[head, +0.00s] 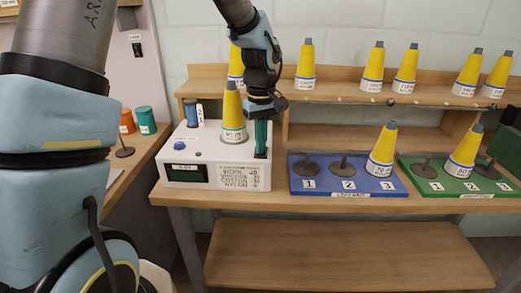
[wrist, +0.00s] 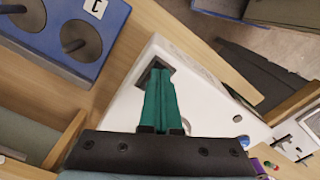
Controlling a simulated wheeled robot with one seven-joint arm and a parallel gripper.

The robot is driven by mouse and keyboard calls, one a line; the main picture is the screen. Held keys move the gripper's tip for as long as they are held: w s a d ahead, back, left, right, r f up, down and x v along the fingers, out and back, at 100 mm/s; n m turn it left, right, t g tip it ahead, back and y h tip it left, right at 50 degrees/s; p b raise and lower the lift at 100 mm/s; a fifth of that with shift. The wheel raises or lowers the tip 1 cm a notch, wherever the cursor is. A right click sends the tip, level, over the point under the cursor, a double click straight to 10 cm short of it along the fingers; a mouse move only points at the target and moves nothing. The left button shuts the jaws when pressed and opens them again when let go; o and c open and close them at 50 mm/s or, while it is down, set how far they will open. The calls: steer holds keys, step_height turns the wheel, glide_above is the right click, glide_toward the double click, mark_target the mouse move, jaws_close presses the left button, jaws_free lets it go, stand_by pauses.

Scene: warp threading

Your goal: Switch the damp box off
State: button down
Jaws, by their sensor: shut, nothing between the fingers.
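The damp box (head: 190,160) is a white box at the left of the bench, with a dark green display (head: 186,173) on its front and a printed list of fibres beside it. A yellow cone (head: 232,108) stands on its top. A blue button (head: 179,143) is on its top left. My gripper (head: 261,152) has its green fingers shut and empty, pointing down at the box's right top corner. In the wrist view the fingertips (wrist: 159,72) are at a black square switch area (wrist: 152,66) on the white top (wrist: 205,90). The fingers partly hide it; I cannot tell the switch's position or whether they touch it.
A blue tray (head: 340,188) with pegs and one yellow cone (head: 382,150) is right of the box. A green tray (head: 450,187) is further right. Yellow cones (head: 306,65) line the shelf behind. A blue spool (head: 194,112) stands at the box's back left.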

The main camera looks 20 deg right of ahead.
step_height(320, 180, up, 7)
steer(key=p, duration=0.5)
steer(key=shift+p, duration=0.3)
steer(key=shift+f, duration=0.1)
